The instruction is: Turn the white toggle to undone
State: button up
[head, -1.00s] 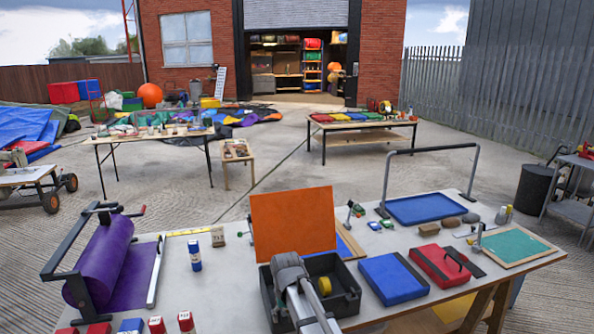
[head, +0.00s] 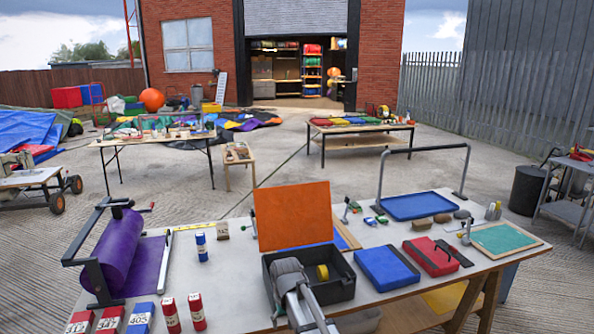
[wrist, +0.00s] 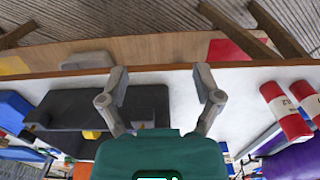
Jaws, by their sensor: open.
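No white toggle can be made out for certain. A small upright grey lever fitting (head: 466,231) stands at the left edge of the green board (head: 508,238), on the right of the near table. Another small lever fitting (head: 346,209) stands right of the orange panel (head: 293,216). Both are too small to read their setting. My gripper (wrist: 160,86) is open and empty in the wrist view, its fingers wide apart above the near table edge. In the head view my arm covers part of the black tray (head: 340,290), and the fingertips are hidden.
The near table (head: 225,275) also holds a purple roll in a frame (head: 115,250), a blue pad (head: 387,270), a red pad (head: 430,257) and a grey hoop over a blue tray (head: 420,206). Numbered red cylinders (head: 197,312) stand at the front. Concrete floor lies beyond.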

jog(key=s+d+m, duration=0.1)
jog(key=s+d, duration=0.6)
jog(key=d, duration=0.3)
jog(key=s+d+m, duration=0.2)
jog(key=s+d, duration=0.5)
jog(key=d, duration=0.2)
jog(key=shift+d+r+p, duration=0.4)
dwell(1.6)
